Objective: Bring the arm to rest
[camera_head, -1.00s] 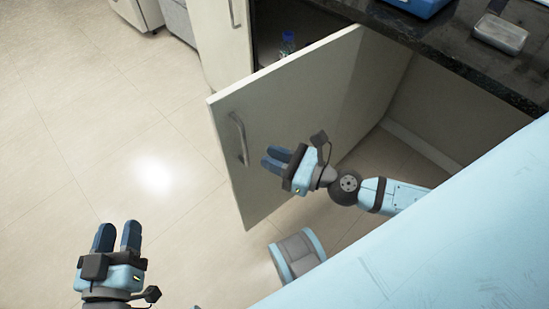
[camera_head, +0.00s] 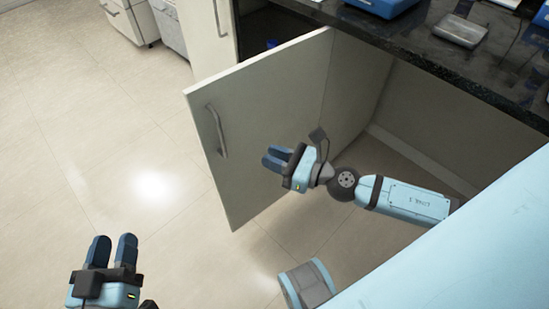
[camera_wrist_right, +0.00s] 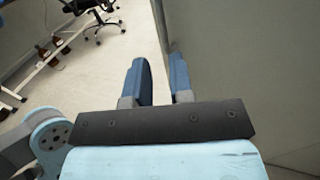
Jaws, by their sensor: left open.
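My left gripper (camera_head: 112,242) is at the lower left of the head view, over the bare floor. It is open with nothing between its fingers. My right gripper (camera_head: 272,156) is in the middle of the head view, in front of the open cabinet door (camera_head: 265,110) and right of its handle. In the right wrist view its two blue fingers (camera_wrist_right: 161,80) stand apart with nothing between them. A pale panel surface runs close along the right of these fingers; I cannot tell whether they touch it.
The dark countertop (camera_head: 430,55) at the upper right holds a blue-sided box and a small metallic item (camera_head: 460,31). The door handle (camera_head: 216,131) juts out. Pale floor (camera_head: 90,150) lies free at the left. The wrist view shows an office chair (camera_wrist_right: 95,15) further off.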

